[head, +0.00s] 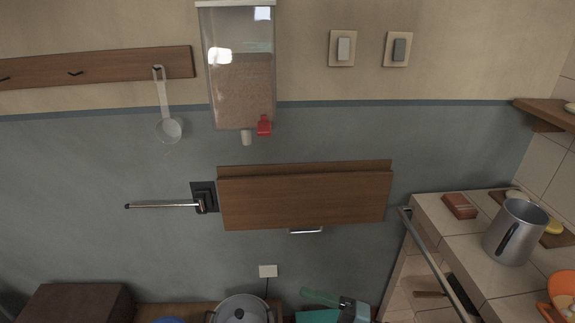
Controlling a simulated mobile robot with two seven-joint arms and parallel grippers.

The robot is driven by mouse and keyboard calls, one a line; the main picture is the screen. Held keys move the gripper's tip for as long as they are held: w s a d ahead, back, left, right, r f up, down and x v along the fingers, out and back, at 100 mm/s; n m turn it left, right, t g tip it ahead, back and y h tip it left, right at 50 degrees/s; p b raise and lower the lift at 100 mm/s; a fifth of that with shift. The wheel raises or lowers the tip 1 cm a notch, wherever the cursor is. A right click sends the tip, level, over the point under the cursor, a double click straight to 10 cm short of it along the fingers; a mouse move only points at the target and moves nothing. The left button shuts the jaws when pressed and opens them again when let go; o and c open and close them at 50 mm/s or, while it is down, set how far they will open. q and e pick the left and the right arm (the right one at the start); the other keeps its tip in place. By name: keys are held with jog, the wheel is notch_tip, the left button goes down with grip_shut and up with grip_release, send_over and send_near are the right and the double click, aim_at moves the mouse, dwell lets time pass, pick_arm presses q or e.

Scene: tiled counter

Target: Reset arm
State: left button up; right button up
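Neither of my arms nor my grippers can be made out in the head view. The view faces a wall with a wooden board cabinet (305,200) that has a metal handle (306,231) on its lower edge. The cabinet looks closed. The task names no other object.
A dispenser (238,90) with a red tap hangs on the wall. A scoop (168,130) hangs from a hook rail (97,67). A metal rod (165,206) sticks out left of the cabinet. A metal mug (515,235) stands on the tiled counter (475,246). A lidded pot (240,312) is below.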

jog(key=s+d+f+m+t+h+p, duration=0.1)
jog(key=s+d+f+m+t+h, duration=0.4)
jog(key=m, duration=0.5)
jog(key=s+d+f+m+t+h, duration=0.25)
jog(key=d+f+m+h, duration=0.35)
jog(key=m, duration=0.3)
pick_arm(q)
jog(key=w+r, duration=0.2)
jog(key=shift+a+r+t+p, duration=0.1)
jog(key=shift+r+t+p, duration=0.2)
jog(key=shift+p, duration=0.1)
pick_arm(e)
jog(key=s+d+f+m+g+h, duration=0.2)
jog(key=s+f, duration=0.3)
jog(key=s, duration=0.3)
jog(key=s+d+f+m+g+h, duration=0.3)
jog(key=s+f+m, duration=0.1)
jog(key=s, duration=0.4)
jog(key=shift+s+d+f+m, duration=0.15)
jog(key=shift+s+f+m, duration=0.2)
jog(key=shift+f+m, duration=0.1)
